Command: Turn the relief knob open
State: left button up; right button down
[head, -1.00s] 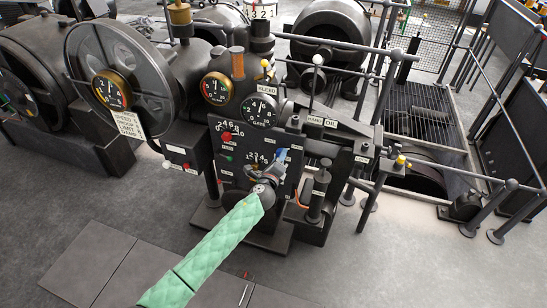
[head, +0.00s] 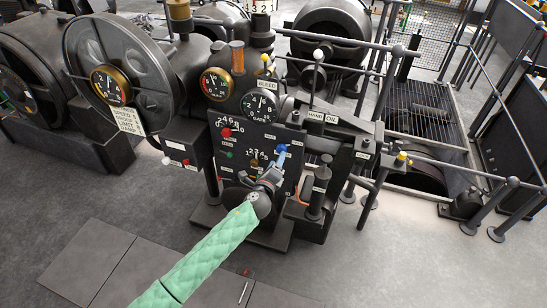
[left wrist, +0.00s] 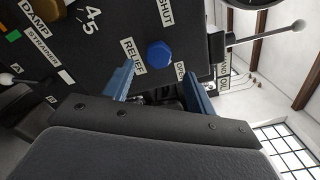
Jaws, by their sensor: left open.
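The relief knob is a blue faceted knob (left wrist: 159,54) on the dark panel, in the upper middle of the left wrist view. Labels reading RELIEF, SHUT and OPEN stand around it. In the head view the blue knob (head: 282,149) is at the panel's right side. My left gripper (left wrist: 158,86) is open, its two blue fingers spread below the knob in the wrist view, with nothing between them. In the head view the left gripper (head: 277,165) is just below the knob; whether they touch is unclear there. My right gripper is not in view.
The dark panel (head: 236,162) also carries a red knob (head: 226,132) and a green one (head: 229,154). Round gauges (head: 260,106) sit above it. A lever with a pale ball end (left wrist: 298,25) sticks out right of the knob in the wrist view. Railings (head: 455,165) stand to the right.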

pick_arm(q)
jog(key=shift+v, duration=1.45)
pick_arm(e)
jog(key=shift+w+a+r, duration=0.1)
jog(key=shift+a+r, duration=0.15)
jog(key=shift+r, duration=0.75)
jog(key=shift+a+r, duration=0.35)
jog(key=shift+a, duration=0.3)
pick_arm(q)
jog(key=shift+d, duration=0.1)
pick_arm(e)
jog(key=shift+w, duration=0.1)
